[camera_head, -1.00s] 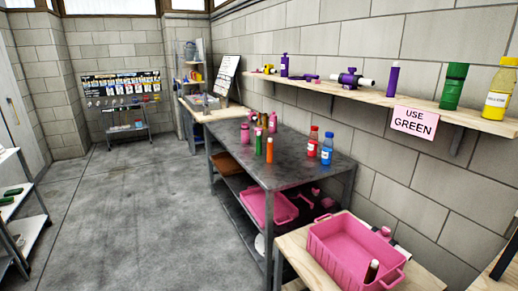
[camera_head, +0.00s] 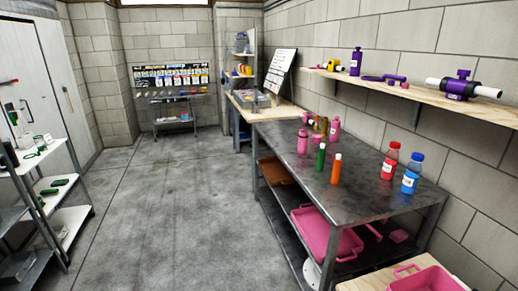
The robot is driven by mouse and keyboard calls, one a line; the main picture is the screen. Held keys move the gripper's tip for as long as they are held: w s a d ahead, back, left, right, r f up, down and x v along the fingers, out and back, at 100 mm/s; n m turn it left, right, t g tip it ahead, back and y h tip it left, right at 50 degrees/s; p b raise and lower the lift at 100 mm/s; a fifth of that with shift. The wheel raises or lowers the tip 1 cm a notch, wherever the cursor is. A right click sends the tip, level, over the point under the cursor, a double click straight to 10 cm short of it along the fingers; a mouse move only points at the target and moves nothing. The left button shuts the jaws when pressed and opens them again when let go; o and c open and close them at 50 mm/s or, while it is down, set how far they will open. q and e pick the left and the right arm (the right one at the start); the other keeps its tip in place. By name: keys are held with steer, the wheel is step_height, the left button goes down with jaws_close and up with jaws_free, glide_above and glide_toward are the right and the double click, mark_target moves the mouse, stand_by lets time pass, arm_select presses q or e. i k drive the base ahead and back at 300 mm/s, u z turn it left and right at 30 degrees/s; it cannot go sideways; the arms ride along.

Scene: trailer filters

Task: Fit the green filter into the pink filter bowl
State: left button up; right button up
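A slim green cylinder with a pale top (camera_head: 321,157), which looks like the green filter, stands upright on the dark metal table. A similar orange cylinder (camera_head: 336,168) stands just right of it. A pink bottle-like piece (camera_head: 303,141) stands to its left, and another pink piece (camera_head: 335,128) stands behind. Smaller pink and brown pieces cluster between them. I cannot tell which pink piece is the filter bowl. Neither of my grippers is in view.
The dark table (camera_head: 380,210) also holds red (camera_head: 389,162) and blue (camera_head: 411,175) bottles, with a pink bin (camera_head: 325,238) below. A wall shelf (camera_head: 400,86) carries purple filter parts. White shelves (camera_head: 72,222) stand left. The floor between is clear.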

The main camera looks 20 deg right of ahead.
mark_target(303, 136)
steer(key=u, duration=0.2)
steer(key=i, duration=1.3)
steer(key=z, duration=0.85)
steer(key=i, duration=0.85)
steer(key=z, duration=0.9)
